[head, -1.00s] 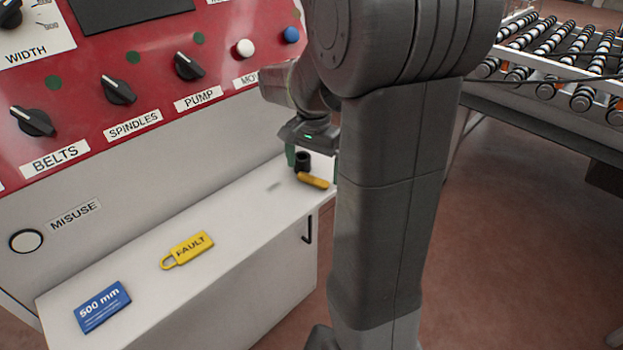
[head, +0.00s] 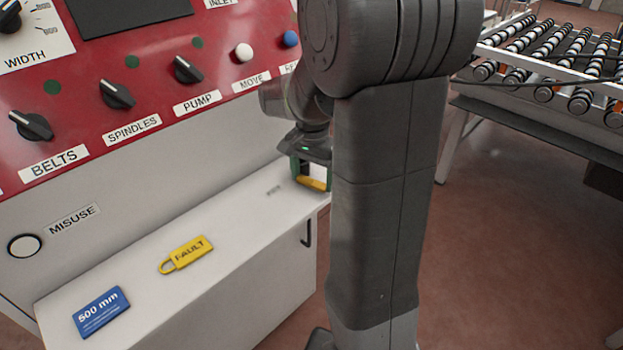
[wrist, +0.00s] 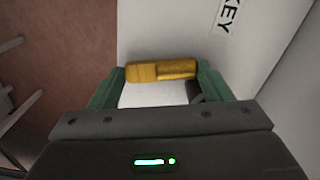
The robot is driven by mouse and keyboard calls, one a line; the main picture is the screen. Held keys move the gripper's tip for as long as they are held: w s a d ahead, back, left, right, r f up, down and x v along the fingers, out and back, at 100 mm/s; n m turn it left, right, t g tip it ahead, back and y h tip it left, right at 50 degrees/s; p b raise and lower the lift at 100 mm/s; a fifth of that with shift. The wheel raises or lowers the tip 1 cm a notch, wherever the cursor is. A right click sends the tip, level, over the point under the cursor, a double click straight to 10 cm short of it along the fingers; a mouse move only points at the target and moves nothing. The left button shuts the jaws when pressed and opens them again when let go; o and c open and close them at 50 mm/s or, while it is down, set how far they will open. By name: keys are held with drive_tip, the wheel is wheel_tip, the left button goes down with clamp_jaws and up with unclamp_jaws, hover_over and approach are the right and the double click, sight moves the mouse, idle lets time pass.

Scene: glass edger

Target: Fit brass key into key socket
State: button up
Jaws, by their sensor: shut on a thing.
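The brass key (head: 313,184) is a gold-yellow bar at the right end of the white ledge. In the wrist view the brass key (wrist: 160,70) lies crosswise between the green fingertips of my gripper (wrist: 161,76). My gripper (head: 311,178) is shut on it, close above the ledge in the head view. A dark piece (wrist: 195,91) shows beside the right finger in the wrist view; I cannot tell whether it belongs to the key. I cannot make out the key socket in either view.
A KEY label (wrist: 228,14) is on the white surface. A yellow FAULT tag (head: 187,254) and a blue 500 mm card (head: 101,312) lie on the ledge (head: 240,215). The red control panel (head: 150,80) with knobs rises behind. A roller conveyor (head: 550,60) stands at right.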

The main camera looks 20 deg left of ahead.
sight(313, 180)
wheel_tip(313, 180, up, 10)
idle(0.4)
drive_tip(key=shift+f, duration=0.15)
drive_tip(key=shift+f+p, duration=0.3)
drive_tip(key=shift+f, duration=4.5)
drive_tip(key=shift+f, duration=0.1)
drive_tip(key=shift+f, duration=0.15)
drive_tip(key=o, duration=1.1)
drive_tip(key=shift+o, duration=0.2)
drive_tip(key=shift+b, duration=0.3)
wheel_tip(313, 180, up, 14)
drive_tip(key=shift+s+d, duration=0.15)
drive_tip(key=shift+s, duration=0.15)
